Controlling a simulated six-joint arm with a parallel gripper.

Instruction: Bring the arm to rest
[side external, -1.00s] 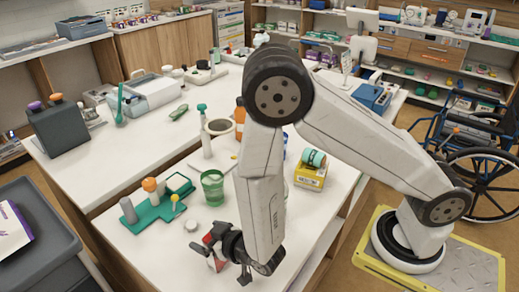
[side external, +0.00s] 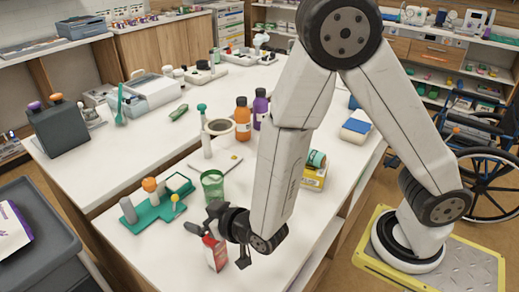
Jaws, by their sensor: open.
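My gripper (side external: 217,243) is at the lower middle of the side external view, over the front part of the white table. Its dark jaws are spread apart and hold nothing. A small red and white carton (side external: 216,254) stands on the table just below and in front of the jaws, partly covered by them. Whether a jaw still touches the carton cannot be told. My arm is bent in a high arch, its elbow at the top edge of the picture.
A green cup (side external: 212,187) and a teal tray (side external: 150,214) with bottles stand left of my gripper. A yellow box (side external: 314,178) is behind my forearm. Orange (side external: 243,120) and purple (side external: 260,106) bottles stand farther back. A wheelchair (side external: 480,150) is at the right.

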